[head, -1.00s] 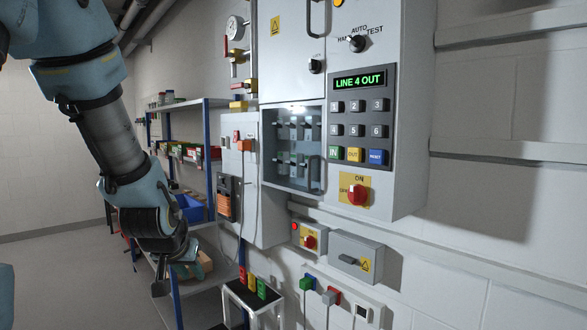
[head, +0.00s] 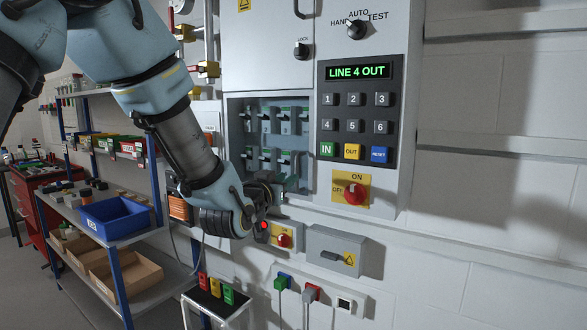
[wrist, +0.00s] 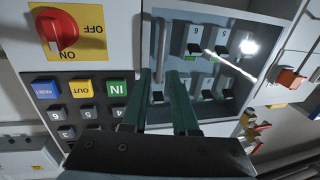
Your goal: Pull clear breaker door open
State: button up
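The clear breaker door (head: 268,147) covers a recess with several numbered breakers, below a grey panel. It looks closed. Its upright grey handle (wrist: 160,48) shows in the wrist view, near the door edge beside the keypad. My gripper (head: 294,184) is at the lower right of the door in the head view, partly hiding that corner and the handle. In the wrist view, my gripper (wrist: 159,74) is open, with two green fingers. The lower end of the handle lines up with the gap between the fingertips; I cannot tell whether they touch it.
The keypad (head: 353,129) and red rotary switch (head: 355,193) are close to the right of my gripper. A red-knobbed switch box (head: 285,238) and a grey box (head: 335,252) are below. A shelf with a blue bin (head: 115,217) stands left.

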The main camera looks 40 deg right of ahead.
aim_at(296, 172)
jog(key=p+x, duration=0.3)
jog(key=x, duration=0.5)
grip_shut()
dwell(1.3)
